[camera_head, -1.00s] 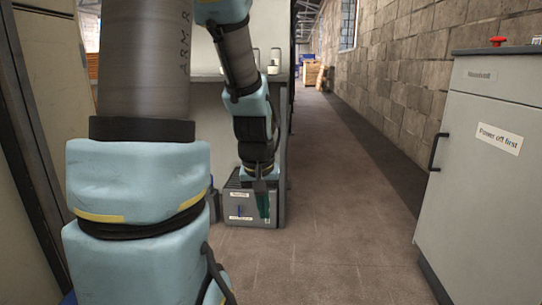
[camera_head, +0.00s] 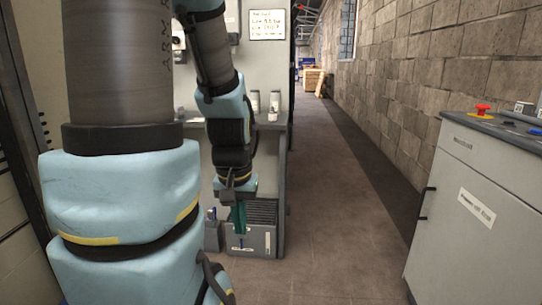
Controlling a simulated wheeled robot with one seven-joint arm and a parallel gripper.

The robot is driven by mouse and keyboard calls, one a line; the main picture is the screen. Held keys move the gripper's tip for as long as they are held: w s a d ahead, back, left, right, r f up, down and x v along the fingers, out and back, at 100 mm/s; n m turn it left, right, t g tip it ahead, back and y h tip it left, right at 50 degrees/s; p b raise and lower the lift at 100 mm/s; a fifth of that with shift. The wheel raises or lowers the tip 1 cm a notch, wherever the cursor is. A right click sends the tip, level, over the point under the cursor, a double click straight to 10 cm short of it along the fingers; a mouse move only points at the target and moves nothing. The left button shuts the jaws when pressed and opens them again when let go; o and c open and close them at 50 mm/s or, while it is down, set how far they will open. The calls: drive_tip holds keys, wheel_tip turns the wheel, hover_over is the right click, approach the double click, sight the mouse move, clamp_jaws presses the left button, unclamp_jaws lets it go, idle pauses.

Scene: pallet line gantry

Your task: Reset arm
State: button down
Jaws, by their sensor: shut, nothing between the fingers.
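My arm, in light blue and dark grey, fills the left of the head view and bends down at the centre left. My gripper (camera_head: 239,222) hangs at its end with green fingers pointing down. The fingers are together and I see nothing held in them. The gripper shows in front of a low grey box (camera_head: 263,240) with a slatted top and small labels. I cannot tell the exact gap between the fingertips and the box.
A grey workbench (camera_head: 284,160) with white containers (camera_head: 274,101) stands behind my arm. A grey cabinet (camera_head: 445,225) with a red button (camera_head: 482,110) stands at the right. A clear floor aisle (camera_head: 335,200) runs between them along the block wall (camera_head: 440,65).

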wheel_tip(320, 180, up, 16)
drive_tip(key=p, duration=1.4)
drive_tip(key=shift+r, duration=0.25)
drive_tip(key=c, duration=1.5)
unclamp_jaws()
